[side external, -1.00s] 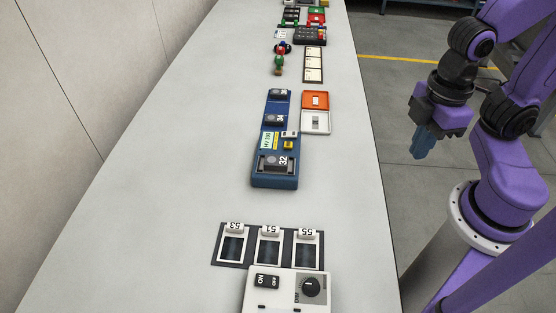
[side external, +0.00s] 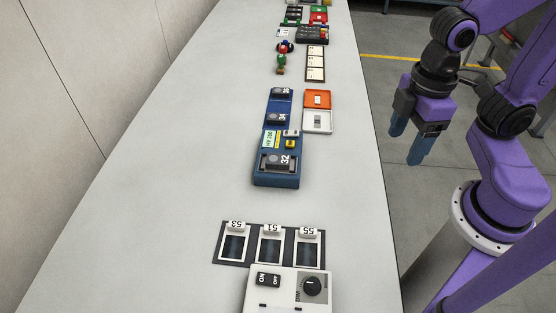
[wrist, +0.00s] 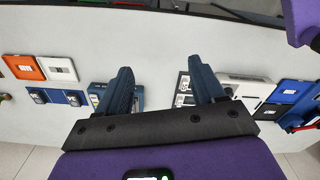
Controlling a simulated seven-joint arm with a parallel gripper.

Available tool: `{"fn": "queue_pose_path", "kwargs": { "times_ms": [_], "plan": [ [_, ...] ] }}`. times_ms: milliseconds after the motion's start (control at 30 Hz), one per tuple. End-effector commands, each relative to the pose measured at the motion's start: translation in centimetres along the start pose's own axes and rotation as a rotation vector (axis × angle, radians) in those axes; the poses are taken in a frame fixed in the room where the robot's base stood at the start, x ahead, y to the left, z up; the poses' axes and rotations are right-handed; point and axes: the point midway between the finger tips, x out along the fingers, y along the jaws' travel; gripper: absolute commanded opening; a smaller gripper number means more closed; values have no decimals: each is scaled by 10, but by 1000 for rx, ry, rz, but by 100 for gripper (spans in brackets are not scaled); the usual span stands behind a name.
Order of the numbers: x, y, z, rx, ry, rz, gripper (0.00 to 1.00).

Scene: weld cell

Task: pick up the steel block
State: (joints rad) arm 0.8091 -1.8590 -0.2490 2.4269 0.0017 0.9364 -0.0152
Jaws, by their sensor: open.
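No block is clearly identifiable as the steel block. My gripper (side external: 409,143) is open and empty, with blue fingers apart and pointing down. It is off the table's right edge in the side view. Its fingers also show spread in the wrist view (wrist: 161,72).
A dark frame (side external: 214,258) with three numbered slots and a white control box (side external: 286,297) stand near the front. An orange tray (side external: 328,100) and a white tray (side external: 329,122) sit right of the holder. Small items crowd the far end; the left table side is clear.

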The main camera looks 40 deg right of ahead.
Motion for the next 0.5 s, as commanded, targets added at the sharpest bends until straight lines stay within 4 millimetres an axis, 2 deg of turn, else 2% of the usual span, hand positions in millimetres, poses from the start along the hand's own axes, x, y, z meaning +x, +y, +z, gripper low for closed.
{"fn": "queue_pose_path", "kwargs": {
  "times_ms": [100, 500],
  "plan": [
    [-6, 16, -35, 39, -5, 2, 68],
    [-21, 75, -142, 167, -18, 4, 68]
  ]
}}
